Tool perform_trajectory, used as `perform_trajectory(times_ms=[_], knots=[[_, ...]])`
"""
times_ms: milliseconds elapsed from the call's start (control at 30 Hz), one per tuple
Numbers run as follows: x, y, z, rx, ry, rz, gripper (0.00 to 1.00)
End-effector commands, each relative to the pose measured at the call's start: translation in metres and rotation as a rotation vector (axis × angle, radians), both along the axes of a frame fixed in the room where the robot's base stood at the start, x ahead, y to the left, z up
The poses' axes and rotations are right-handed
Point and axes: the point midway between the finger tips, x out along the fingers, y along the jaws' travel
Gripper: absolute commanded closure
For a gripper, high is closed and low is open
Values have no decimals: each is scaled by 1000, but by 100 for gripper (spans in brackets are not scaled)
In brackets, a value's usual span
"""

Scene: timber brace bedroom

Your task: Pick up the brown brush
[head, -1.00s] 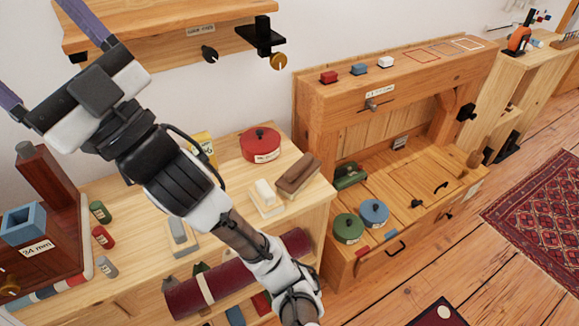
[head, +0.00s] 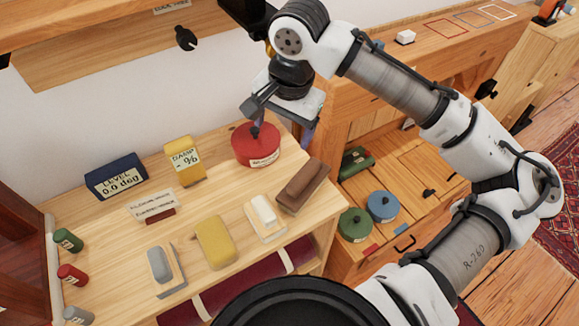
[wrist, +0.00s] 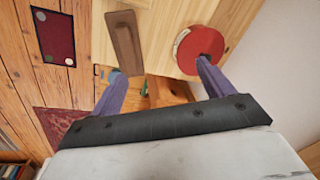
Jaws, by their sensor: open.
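The brown brush (head: 302,186) lies at the right end of the light wooden shelf top (head: 110,225), set at a slant. It also shows in the wrist view (wrist: 125,42), ahead of the left finger. My gripper (head: 282,132) is open and empty, above and behind the brush, over the red round tin (head: 257,146). In the wrist view my gripper (wrist: 160,70) has its two purple fingers apart, with the red tin (wrist: 198,50) ahead of the right finger. Neither finger touches the brush. One finger is partly hidden in the head view.
A white block on a wooden base (head: 263,211) stands left of the brush. A yellow block (head: 216,242) and a grey block (head: 160,263) lie farther left. A yellow box (head: 185,160) stands behind. A wooden bench with green and blue tins (head: 382,206) is at right.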

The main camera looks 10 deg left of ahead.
Motion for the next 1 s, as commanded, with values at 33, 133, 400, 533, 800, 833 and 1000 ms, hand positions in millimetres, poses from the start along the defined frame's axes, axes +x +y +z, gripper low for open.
perform_trajectory(times_ms=[33, 133, 400, 533, 800, 833, 1000], knots=[[-5, -22, -2, -48, 47, -66, 20], [-14, -46, -4, -104, 113, -148, 20], [-19, -55, -38, -126, 143, -176, 20], [-19, -55, -64, -125, 143, -175, 20], [-18, -54, -91, -123, 139, -175, 20], [-18, -54, -92, -123, 139, -175, 20], [-18, -56, -111, -125, 140, -174, 20]])
